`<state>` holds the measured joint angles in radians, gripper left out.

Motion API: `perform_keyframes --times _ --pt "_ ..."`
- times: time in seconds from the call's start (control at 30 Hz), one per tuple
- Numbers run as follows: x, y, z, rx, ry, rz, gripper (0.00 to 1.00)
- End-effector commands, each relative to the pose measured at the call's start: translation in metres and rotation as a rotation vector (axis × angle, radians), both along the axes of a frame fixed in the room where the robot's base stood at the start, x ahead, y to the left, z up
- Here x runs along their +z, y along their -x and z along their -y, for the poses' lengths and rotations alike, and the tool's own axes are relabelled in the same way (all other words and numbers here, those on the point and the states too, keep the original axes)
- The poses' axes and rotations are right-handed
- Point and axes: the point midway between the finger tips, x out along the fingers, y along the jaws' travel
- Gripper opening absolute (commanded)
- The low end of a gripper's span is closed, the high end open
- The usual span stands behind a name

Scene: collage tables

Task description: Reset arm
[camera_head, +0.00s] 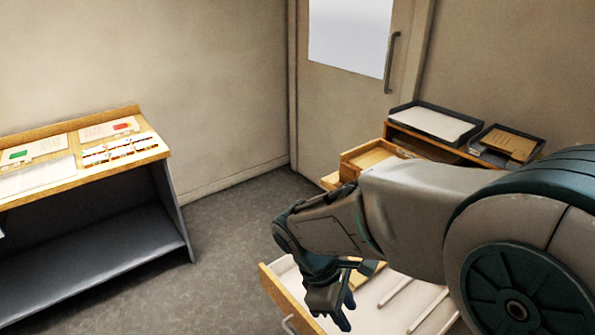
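My arm reaches in from the right side of the head view, bends near the middle, and its end points down. My gripper (343,312) hangs over or in the front left part of a pulled-out drawer (272,287) with a pale interior. I cannot tell its exact height above the drawer floor. The fingers are small and partly turned away, so their opening is unclear. No held object can be made out. My forearm hides part of the drawer and the furniture behind it.
A wooden-topped table (137,111) with sheets and cards stands at the left, above a grey lower shelf (90,260). Behind my arm are a paper tray (435,122), a darker tray (507,143) and a wooden box (368,157). Grey floor (235,225) lies clear between. A door (340,115) stands behind.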

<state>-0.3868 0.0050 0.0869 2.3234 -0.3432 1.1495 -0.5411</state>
Motion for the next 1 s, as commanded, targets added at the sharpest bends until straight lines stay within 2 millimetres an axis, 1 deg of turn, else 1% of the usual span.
perform_keyframes --times 0.03,0.3,0.4,0.5,0.6,0.67,1.0 --pt "0.015 0.003 0.010 -0.123 -0.046 0.069 0.33" --pt "0.062 0.017 0.044 -0.761 -0.277 0.391 0.33" --pt "0.075 0.021 0.053 -0.947 -0.347 0.481 0.33" --pt "0.084 0.023 0.058 -1.079 -0.399 0.542 0.33" --pt "0.088 0.025 0.061 -1.153 -0.429 0.574 0.33" --pt "0.089 0.025 0.062 -1.172 -0.436 0.583 0.33" --pt "0.089 0.025 0.062 -1.176 -0.438 0.583 0.33"
